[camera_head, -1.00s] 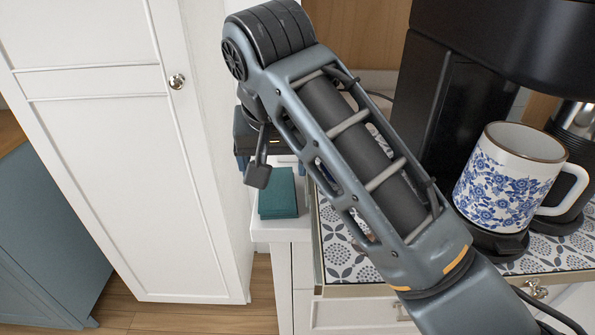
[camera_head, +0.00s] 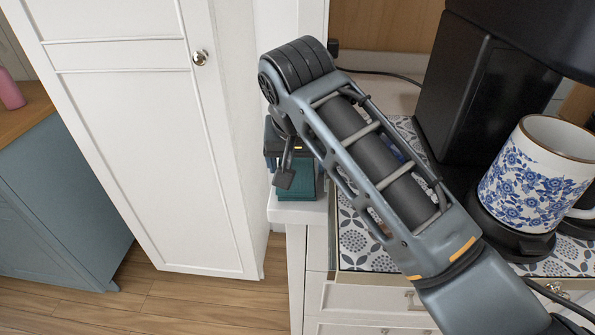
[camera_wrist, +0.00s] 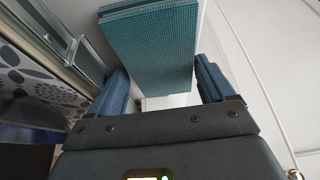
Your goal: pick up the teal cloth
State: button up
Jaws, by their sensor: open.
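The teal cloth (camera_head: 296,188) is folded into a flat block on the white counter end (camera_head: 297,212), left of the patterned mat. My arm and gripper hide part of it in the head view. In the wrist view the cloth (camera_wrist: 152,45) lies ahead of my gripper (camera_wrist: 165,88), whose two blue fingers are apart. The cloth's near edge appears between or just beyond the fingertips; I cannot tell how far above it they are. Nothing is held.
A black coffee machine (camera_head: 484,100) and a blue-flowered white mug (camera_head: 530,180) stand right of my arm on the patterned mat (camera_head: 362,245). A tall white cabinet door (camera_head: 140,120) stands close on the left. Wooden floor (camera_head: 180,300) lies below.

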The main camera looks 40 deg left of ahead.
aim_at(297, 166)
jog(key=shift+c, duration=0.4)
jog(key=c, duration=0.7)
notch_tip(297, 166, up, 10)
dwell(0.4)
